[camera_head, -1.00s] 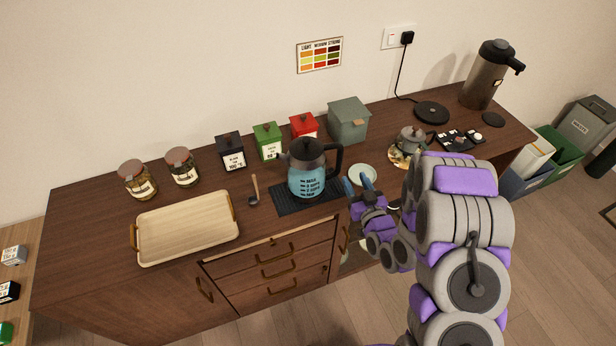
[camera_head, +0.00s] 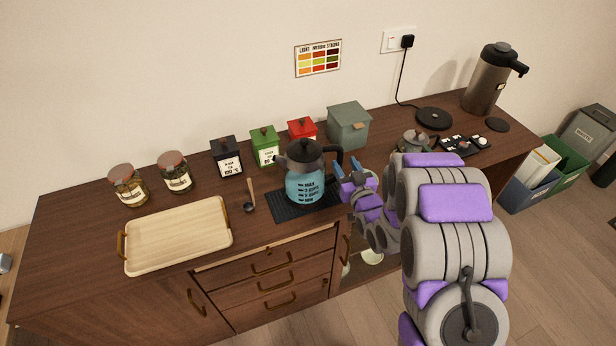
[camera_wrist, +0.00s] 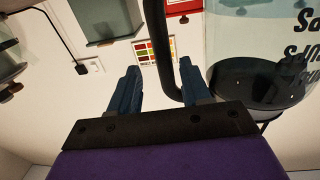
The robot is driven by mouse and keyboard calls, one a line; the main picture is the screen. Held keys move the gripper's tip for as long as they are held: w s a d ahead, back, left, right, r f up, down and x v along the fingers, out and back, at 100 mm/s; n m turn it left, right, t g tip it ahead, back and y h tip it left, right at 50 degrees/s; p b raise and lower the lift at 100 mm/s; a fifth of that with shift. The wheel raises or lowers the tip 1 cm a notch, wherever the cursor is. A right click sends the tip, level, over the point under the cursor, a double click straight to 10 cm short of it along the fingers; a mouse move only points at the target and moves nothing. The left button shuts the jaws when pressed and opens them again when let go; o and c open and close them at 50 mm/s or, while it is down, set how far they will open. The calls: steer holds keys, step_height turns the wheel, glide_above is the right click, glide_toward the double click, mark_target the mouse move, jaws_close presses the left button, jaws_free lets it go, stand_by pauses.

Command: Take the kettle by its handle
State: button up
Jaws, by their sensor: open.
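The kettle (camera_head: 303,184) has a clear body with blue liquid and level markings, a black lid and a black handle on its right side. It stands upright on a black slatted mat (camera_head: 283,208). My gripper (camera_head: 354,168) is open just right of the kettle, close to the handle (camera_head: 337,152). In the wrist view, the open gripper (camera_wrist: 158,92) has two blue fingers, and the black handle (camera_wrist: 163,55) runs down between them, nearer the right finger. The kettle's clear body (camera_wrist: 262,50) is at the right there. I cannot tell whether a finger touches the handle.
Black, green (camera_head: 265,148) and red canisters and a grey-green box (camera_head: 348,125) stand behind the kettle. A spoon (camera_head: 250,198) and wooden tray (camera_head: 180,238) lie left. A small teapot (camera_head: 414,141) and black round plate (camera_head: 434,118) are right.

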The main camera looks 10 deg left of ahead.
mark_target(341, 162)
steer(key=w+a, duration=0.2)
steer(key=shift+w+a+b, duration=0.3)
steer(key=shift+w+a, duration=0.05)
steer(key=shift+a, duration=0.05)
steer(key=shift+d, duration=0.3)
steer(key=shift+c, duration=0.3)
steer(key=shift+d, duration=0.25)
steer(key=c, duration=0.3)
steer(key=shift+a, duration=0.25)
jaws_close()
